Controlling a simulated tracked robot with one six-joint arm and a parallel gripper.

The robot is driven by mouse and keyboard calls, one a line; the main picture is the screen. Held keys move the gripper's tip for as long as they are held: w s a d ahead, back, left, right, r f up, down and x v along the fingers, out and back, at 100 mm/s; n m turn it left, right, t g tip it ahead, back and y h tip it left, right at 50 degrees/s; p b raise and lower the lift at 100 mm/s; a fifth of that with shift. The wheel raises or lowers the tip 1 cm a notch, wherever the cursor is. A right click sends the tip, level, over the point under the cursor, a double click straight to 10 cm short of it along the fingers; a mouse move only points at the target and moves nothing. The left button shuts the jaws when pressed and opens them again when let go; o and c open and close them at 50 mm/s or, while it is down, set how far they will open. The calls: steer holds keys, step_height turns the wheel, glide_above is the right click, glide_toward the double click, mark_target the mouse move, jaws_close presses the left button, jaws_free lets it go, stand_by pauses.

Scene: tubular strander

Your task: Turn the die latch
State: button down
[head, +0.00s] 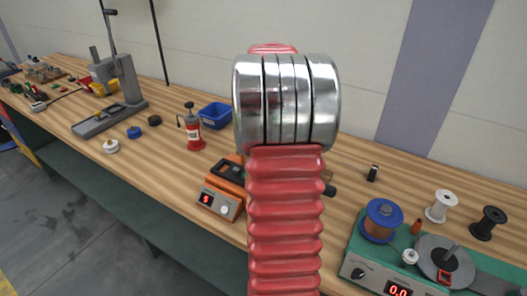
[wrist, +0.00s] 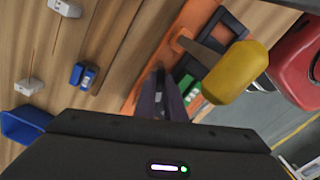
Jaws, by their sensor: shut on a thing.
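My gripper (wrist: 163,84) shows in the wrist view as thin dark fingers, close together, reaching down to an orange device (wrist: 188,14) on the bench. The fingers are shut on a small part there, which I take to be the die latch; the fingers mostly hide it. Beside them are a black frame, a green piece (wrist: 187,84) and a bar with a yellow grip (wrist: 236,72). The yellow grip is to the right, apart from the fingers. In the head view my red arm hides the gripper and part of the orange device (head: 228,174).
A grey press (head: 124,80) is farther left. A green-based unit with spools (head: 382,219) is at right.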

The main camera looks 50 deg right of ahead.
steer(key=m, duration=0.4)
steer(key=shift+m, duration=0.4)
steer(key=c, duration=1.8)
jaws_free()
steer(key=shift+c, duration=0.2)
step_height(320, 180, up, 14)
steer(key=shift+f+m, duration=0.15)
steer(key=shift+m, duration=0.15)
